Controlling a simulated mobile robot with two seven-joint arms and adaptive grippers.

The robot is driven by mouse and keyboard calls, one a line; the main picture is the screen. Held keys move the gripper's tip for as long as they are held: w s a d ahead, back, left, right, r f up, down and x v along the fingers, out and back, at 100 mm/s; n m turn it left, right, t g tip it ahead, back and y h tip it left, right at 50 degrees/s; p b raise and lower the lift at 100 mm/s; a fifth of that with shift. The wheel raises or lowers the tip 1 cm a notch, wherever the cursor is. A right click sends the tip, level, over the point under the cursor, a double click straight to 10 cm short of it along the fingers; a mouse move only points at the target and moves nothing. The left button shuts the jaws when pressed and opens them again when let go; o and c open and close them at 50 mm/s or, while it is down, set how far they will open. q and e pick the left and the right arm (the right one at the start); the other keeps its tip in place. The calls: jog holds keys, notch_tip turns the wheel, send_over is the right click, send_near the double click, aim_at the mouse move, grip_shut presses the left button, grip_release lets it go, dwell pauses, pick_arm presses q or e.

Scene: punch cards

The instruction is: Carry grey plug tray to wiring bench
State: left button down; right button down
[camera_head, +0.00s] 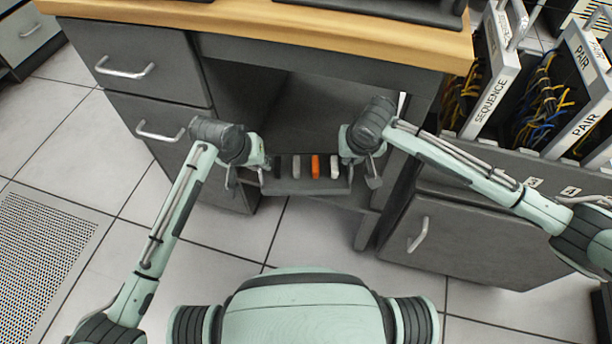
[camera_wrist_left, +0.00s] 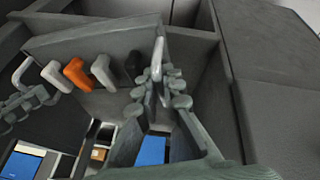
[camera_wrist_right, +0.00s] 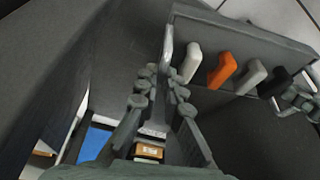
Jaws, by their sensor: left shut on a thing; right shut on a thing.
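The grey plug tray (camera_head: 300,186) hangs between my two grippers in front of the desk's knee space. It holds a row of plugs: a black one, an orange one (camera_head: 316,166) and pale grey or white ones. My left gripper (camera_head: 250,178) is shut on the tray's left handle, which shows in the left wrist view (camera_wrist_left: 158,60). My right gripper (camera_head: 360,172) is shut on its right handle, which shows in the right wrist view (camera_wrist_right: 168,50). The tray also shows in the left wrist view (camera_wrist_left: 110,32) and the right wrist view (camera_wrist_right: 240,35). It looks roughly level.
A desk with a wooden top (camera_head: 270,22) stands ahead, with drawers (camera_head: 140,65) at left and a grey cabinet (camera_head: 470,240) at right. Racks of cables marked SEQUENCE (camera_head: 490,90) and PAIR (camera_head: 585,125) stand at right. Tiled floor (camera_head: 70,150) is clear at left.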

pick_arm(q)
jog(key=shift+r, duration=0.25)
pick_arm(e)
jog(key=shift+r, duration=0.25)
